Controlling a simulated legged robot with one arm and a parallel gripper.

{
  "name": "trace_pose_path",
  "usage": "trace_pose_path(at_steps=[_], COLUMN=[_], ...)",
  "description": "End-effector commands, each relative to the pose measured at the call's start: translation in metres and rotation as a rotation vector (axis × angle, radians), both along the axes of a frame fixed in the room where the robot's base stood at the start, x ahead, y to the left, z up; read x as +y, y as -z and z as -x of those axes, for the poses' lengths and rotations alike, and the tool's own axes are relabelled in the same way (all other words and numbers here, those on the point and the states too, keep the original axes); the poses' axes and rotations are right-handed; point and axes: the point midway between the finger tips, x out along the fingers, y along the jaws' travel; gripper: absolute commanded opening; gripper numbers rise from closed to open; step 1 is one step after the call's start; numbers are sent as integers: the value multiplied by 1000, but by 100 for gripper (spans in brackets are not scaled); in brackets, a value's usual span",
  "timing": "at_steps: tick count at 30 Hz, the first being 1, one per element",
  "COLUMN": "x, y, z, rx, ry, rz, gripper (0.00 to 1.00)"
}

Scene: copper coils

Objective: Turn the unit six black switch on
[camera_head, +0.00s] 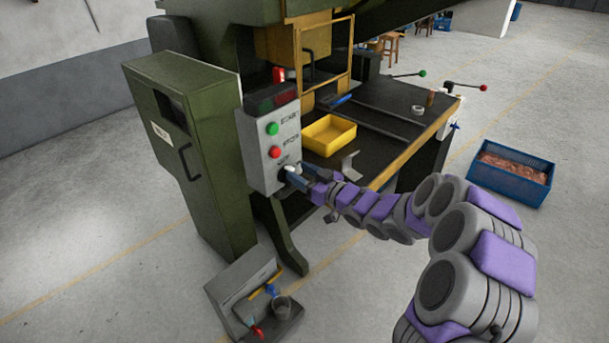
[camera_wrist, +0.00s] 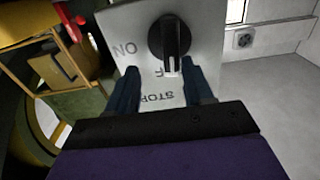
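The black switch (camera_wrist: 170,38) is a round knob with a raised grip on a light grey panel. In the wrist view, "NO" lettering stands left of it and "STOP" lettering below, both turned in the picture. My gripper (camera_wrist: 175,82) has its two dark fingers apart, one on each side below the knob. The fingertips are close to the knob's grip; I cannot tell whether they touch it. In the head view, my gripper (camera_head: 287,171) is at the bottom of the grey control box (camera_head: 255,150) and hides most of the switch. A green button (camera_head: 272,129) and red button (camera_head: 274,152) are above.
A green cabinet (camera_head: 195,150) stands left of the control box. A yellow bin (camera_head: 328,134) sits on the machine table to the right. A blue crate of copper (camera_head: 511,187) stands on the floor at right. An open toolbox (camera_head: 243,290) lies below on the floor.

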Motion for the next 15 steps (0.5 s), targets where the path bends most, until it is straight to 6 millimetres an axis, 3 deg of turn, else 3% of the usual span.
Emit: trace_pose_path(at_steps=[3, 10, 15], x=[10, 4, 2], y=[2, 1, 1], z=[-1, -1, 0], rx=[3, 4, 5], ry=[-1, -4, -3], rz=[5, -2, -1], gripper=[45, 45, 25])
